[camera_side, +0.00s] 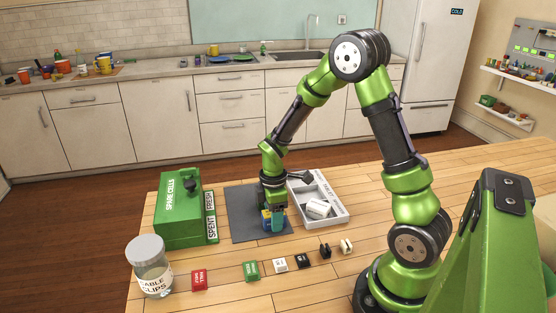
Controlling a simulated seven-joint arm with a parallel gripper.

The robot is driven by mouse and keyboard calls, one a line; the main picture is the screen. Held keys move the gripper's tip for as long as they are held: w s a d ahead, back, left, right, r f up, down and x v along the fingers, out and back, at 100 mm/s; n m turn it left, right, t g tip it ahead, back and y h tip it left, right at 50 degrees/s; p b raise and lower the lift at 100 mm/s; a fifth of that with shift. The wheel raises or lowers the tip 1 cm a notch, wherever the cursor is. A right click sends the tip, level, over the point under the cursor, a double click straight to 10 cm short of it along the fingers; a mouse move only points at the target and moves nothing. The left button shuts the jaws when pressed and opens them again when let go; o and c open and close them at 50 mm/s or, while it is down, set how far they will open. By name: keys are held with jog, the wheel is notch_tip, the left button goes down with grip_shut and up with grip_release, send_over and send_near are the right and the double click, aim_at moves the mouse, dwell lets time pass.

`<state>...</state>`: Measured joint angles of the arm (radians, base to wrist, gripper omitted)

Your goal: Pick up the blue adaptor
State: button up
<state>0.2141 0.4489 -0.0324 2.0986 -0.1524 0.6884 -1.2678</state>
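A small blue object (266,222), which looks like the blue adaptor, is on the dark grey mat (245,235). My gripper (272,212) points down right over it, with its fingers at the object's level. Teal and yellow parts show beside the blue one, and I cannot tell which belong to the object and which to the fingers. The view is too small to tell if the fingers are closed on it or whether it touches the mat.
A green "SPARE CELLS" box (177,218) stands left of the mat. A grey-white tray (338,217) with a white item (318,208) is to the right. A "CABLE CLIPS" jar (149,268) is front left. Several small blocks, including a red one (199,280), line the front.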

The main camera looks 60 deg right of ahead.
jog(key=c, duration=0.7)
jog(key=shift+r, duration=0.15)
